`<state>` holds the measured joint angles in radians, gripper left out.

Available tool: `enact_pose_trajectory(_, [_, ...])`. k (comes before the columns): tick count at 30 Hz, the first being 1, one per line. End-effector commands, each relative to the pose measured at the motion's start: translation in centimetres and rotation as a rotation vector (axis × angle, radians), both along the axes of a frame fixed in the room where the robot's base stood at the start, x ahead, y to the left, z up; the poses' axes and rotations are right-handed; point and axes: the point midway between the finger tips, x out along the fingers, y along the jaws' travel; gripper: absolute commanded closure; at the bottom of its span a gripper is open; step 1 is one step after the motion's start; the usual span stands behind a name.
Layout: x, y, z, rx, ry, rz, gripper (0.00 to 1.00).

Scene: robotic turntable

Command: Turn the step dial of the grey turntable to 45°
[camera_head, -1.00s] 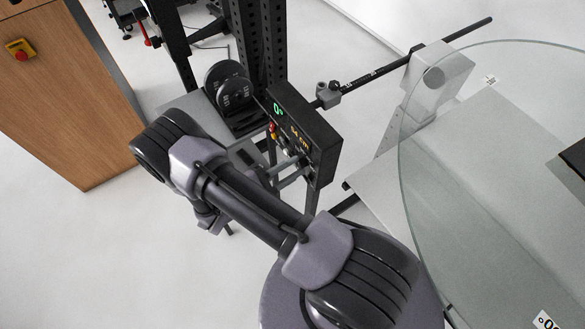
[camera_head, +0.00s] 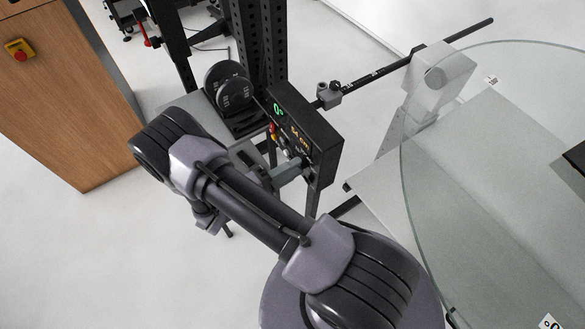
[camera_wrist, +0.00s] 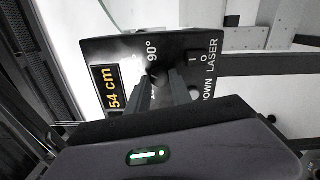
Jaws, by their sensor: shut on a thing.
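The black control box (camera_head: 320,140) stands left of the turntable's glass disc (camera_head: 460,225). Its displays read a green 0° and an amber 54 cm. My gripper (camera_head: 301,167) reaches the face of the box from the left. In the wrist view, my gripper (camera_wrist: 167,75) is shut on the dark step dial (camera_wrist: 157,70). A 90° mark shows just above the dial. The fingers hide part of the dial and its other marks, so its pointer cannot be read.
A LASER switch (camera_wrist: 194,59) and a DOWN label (camera_wrist: 208,86) sit right of the dial. Black weight plates (camera_head: 230,88) and dark posts stand behind the box. A long black rod (camera_head: 390,68) runs behind it towards the upper right. A wooden cabinet (camera_head: 70,90) stands at left.

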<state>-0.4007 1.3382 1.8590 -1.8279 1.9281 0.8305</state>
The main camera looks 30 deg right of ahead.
Motion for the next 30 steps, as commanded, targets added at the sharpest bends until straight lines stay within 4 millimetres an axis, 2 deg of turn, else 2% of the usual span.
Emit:
enact_pose_trajectory(14, [-0.02, 0.01, 0.00, 0.000, -0.011, -0.001, 1.00])
enact_pose_trajectory(15, [-0.01, 0.01, 0.00, 0.000, -0.011, -0.001, 0.68])
enact_pose_trajectory(18, [-0.01, 0.01, 0.00, 0.000, -0.010, -0.001, 0.52])
enact_pose_trajectory(30, [-0.01, 0.01, 0.00, 0.000, -0.010, 0.000, 0.52])
